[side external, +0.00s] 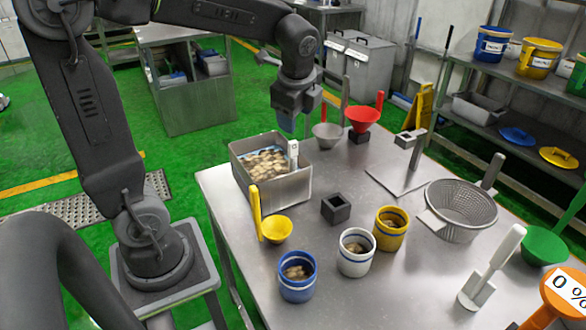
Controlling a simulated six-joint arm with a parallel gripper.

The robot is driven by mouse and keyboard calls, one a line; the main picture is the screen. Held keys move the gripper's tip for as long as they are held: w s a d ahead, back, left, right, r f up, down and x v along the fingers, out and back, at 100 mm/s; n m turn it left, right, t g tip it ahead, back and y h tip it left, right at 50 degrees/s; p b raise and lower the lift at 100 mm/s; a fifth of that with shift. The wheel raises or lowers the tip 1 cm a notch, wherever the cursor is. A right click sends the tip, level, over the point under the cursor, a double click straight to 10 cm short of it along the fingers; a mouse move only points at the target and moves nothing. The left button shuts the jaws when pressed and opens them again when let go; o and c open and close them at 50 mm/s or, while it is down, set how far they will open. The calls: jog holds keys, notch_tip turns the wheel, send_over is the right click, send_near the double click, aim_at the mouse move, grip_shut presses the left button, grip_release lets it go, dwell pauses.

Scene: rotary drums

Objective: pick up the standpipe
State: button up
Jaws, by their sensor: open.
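No object here is plainly recognisable as the standpipe. A short dark square hollow block (336,208) stands upright on the steel table, and a flat metal plate with an upright post (417,150) lies farther right; I cannot tell whether either is the standpipe. My gripper (287,122) points down above the far side of a metal tub (276,190), apart from the table. It is open and its jaws look empty. The tub holds pale brown lumps and a white-handled tool (293,153).
A yellow scoop (277,230) and blue (297,283), white (356,258) and yellow (391,235) cups stand near the front. A red funnel (362,116) stands behind.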

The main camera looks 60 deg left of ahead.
aim_at(293, 142)
jog(key=w+a+f+m+g+y, duration=0.1)
jog(key=w+a+f+m+g, duration=0.15)
jog(key=w+a+m, duration=0.25)
jog(key=shift+t, duration=0.35)
jog(key=shift+x, duration=7.2)
jog(key=shift+s, duration=0.1)
jog(key=shift+r, duration=0.1)
grip_shut()
